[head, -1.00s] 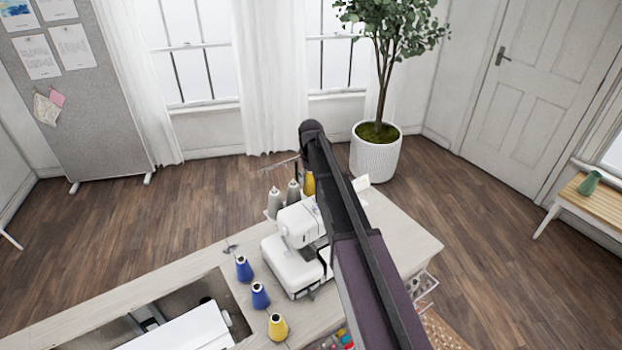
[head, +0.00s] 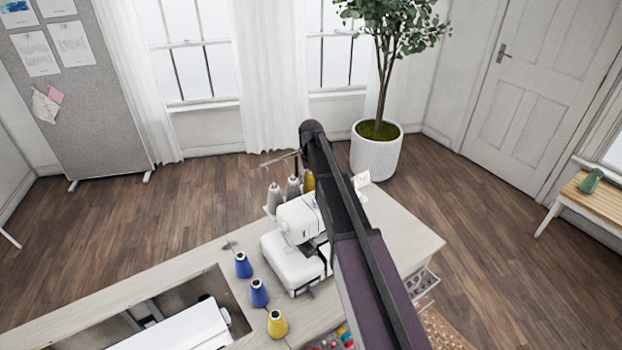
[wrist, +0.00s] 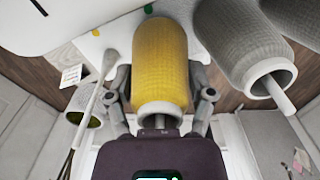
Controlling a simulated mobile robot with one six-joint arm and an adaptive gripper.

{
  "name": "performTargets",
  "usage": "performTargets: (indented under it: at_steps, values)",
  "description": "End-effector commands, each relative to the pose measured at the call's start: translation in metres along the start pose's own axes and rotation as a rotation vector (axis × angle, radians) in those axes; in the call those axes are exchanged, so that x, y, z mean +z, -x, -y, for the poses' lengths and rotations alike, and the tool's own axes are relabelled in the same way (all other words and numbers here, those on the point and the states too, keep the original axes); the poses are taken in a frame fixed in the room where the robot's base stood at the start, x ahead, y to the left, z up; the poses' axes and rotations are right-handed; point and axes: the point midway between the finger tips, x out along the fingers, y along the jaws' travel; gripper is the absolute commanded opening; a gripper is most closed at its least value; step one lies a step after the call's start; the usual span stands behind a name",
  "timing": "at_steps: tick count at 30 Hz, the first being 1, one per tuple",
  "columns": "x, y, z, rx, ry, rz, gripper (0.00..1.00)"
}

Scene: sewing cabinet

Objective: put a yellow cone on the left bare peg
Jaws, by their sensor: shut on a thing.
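My gripper (wrist: 163,75) is shut on a yellow cone (wrist: 160,60), with a finger on each side of it in the wrist view. In the head view the upper part of this yellow cone (head: 309,181) shows at the back of the white sewing machine (head: 297,255), beside two grey cones (head: 293,187). My arm hides my gripper there. I cannot tell whether a peg runs inside the held cone. Another yellow cone (head: 277,324) stands at the table's front.
Two blue cones (head: 243,265) stand in a row with the front yellow cone, left of the machine. A grey cone (wrist: 240,50) with a peg through it is close on the right in the wrist view. A thin pole (wrist: 101,85) is close on the left. The tabletop's (head: 405,240) right side is clear.

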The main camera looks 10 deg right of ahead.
Motion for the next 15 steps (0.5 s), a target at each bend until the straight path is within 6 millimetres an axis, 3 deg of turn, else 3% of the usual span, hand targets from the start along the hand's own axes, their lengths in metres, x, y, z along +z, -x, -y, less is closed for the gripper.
performTargets:
  at_steps: [2,3,5,6,15]
  values:
    - [0.0,-0.0028,0.0,0.0,0.0,0.0,0.2]
    - [0.0,-0.0017,0.0,0.0,0.0,0.0,0.78]
    - [0.0,-0.0015,0.0,0.0,0.0,0.0,0.96]
    - [0.0001,-0.0015,0.0,0.0,0.0,0.0,1.0]
    - [0.0,-0.0014,0.0,0.0,0.0,0.0,1.0]
